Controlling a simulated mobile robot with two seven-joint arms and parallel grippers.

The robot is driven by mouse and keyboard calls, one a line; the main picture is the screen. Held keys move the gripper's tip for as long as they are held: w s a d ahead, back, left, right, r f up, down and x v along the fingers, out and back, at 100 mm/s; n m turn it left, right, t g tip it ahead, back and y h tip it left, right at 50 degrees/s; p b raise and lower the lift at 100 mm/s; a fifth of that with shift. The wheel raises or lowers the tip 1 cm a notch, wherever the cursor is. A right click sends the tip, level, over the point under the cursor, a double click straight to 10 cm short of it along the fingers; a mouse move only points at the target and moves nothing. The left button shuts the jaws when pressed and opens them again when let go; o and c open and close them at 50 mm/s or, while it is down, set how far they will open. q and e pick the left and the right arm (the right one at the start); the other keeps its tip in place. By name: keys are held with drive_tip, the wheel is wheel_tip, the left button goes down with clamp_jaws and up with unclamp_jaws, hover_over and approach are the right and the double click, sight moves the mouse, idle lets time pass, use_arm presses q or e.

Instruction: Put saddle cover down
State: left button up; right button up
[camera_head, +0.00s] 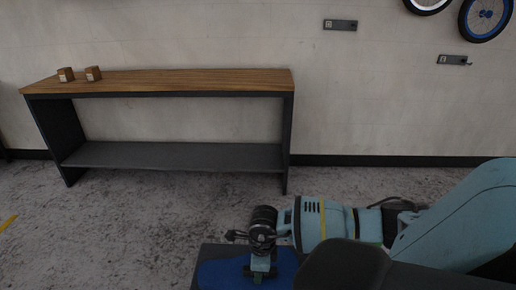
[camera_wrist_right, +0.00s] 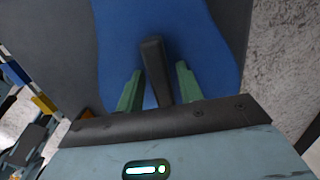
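A flat blue piece with a rounded outline, which looks like the saddle cover (camera_head: 220,273), lies on a dark flat surface at the bottom of the head view. The blue piece (camera_wrist_right: 205,45) fills the middle of the right wrist view. My right gripper (camera_head: 262,276) points down over it. In the wrist view the right gripper (camera_wrist_right: 159,80) has its two green fingers apart, with a dark upright bar (camera_wrist_right: 154,60) between them. Narrow gaps show on both sides of the bar. Whether the bar belongs to the blue piece is unclear. My left gripper is out of view.
A workbench with a wooden top (camera_head: 200,80) and a grey lower shelf (camera_head: 170,155) stands against the wall. Two small brown boxes (camera_head: 66,74) sit at its left end; the rest is bare. The dark surface (camera_head: 210,256) bears the blue piece. Wall brackets (camera_head: 340,25) hang right.

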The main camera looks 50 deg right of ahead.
drive_tip(key=shift+o, duration=0.3)
drive_tip(key=shift+r, duration=0.1)
wheel_tip(320, 180, up, 12)
drive_tip(key=shift+s+d+p, duration=0.3)
drive_tip(key=shift+s+p, duration=0.05)
drive_tip(key=shift+p, duration=0.1)
